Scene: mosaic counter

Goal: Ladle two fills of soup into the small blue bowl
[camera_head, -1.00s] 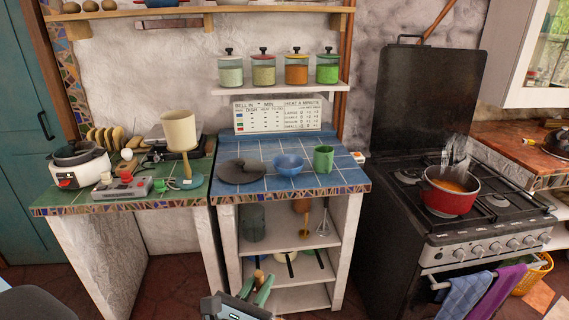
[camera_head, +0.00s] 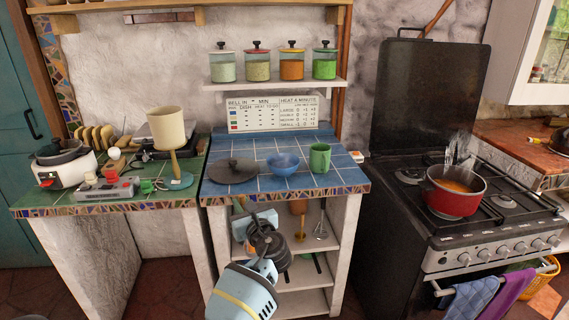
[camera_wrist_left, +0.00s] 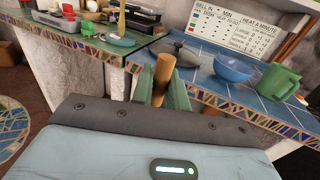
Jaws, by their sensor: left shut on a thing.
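The small blue bowl (camera_head: 283,164) stands upright on the blue-tiled counter; it also shows in the left wrist view (camera_wrist_left: 233,68). The red pot (camera_head: 452,204) sits on the stove with orange soup (camera_head: 455,186) in it, and pale wisps rise above it. My left gripper (camera_head: 240,206) is in front of the counter, just below its front edge and left of the bowl. In the left wrist view its green fingers (camera_wrist_left: 164,88) are shut on a wooden handle (camera_wrist_left: 163,70).
A dark grey lid-like disc (camera_head: 232,170) lies left of the bowl, and a green mug (camera_head: 320,157) stands right of it. A beige lamp (camera_head: 167,127) stands on the green counter. The shelf below holds a whisk (camera_head: 321,228). A gap separates counter and stove.

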